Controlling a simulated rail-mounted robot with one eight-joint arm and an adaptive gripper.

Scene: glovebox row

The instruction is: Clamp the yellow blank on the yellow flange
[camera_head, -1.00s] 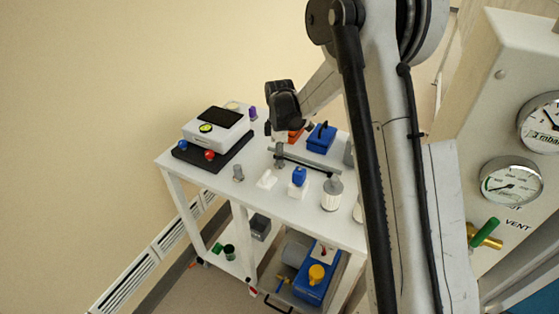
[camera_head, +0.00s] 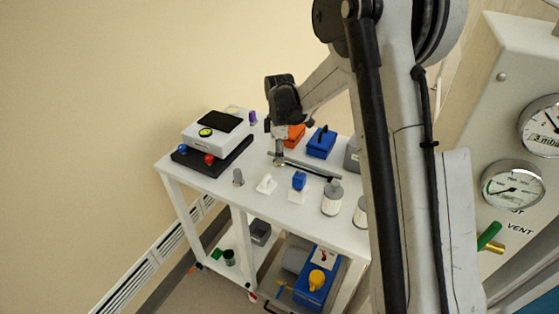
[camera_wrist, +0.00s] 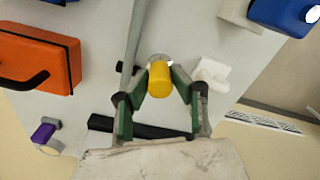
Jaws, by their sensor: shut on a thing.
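My gripper (camera_wrist: 160,92) has green fingers and is shut on a yellow cylindrical piece (camera_wrist: 159,80), with a pale metallic end just past it. I cannot tell whether this piece is the blank. In the head view my gripper (camera_head: 279,138) is over the back part of the white table, and the yellow piece is not made out there. A yellow round part (camera_head: 317,278) sits on a blue pump (camera_head: 309,294) on the lower shelf. I cannot tell whether it is the yellow flange.
The white table (camera_head: 215,187) also holds a balance (camera_head: 217,134), an orange case (camera_head: 295,134), a blue case (camera_head: 321,143), small fittings and white bottles (camera_head: 332,199). A gauge panel (camera_head: 500,145) stands at the right.

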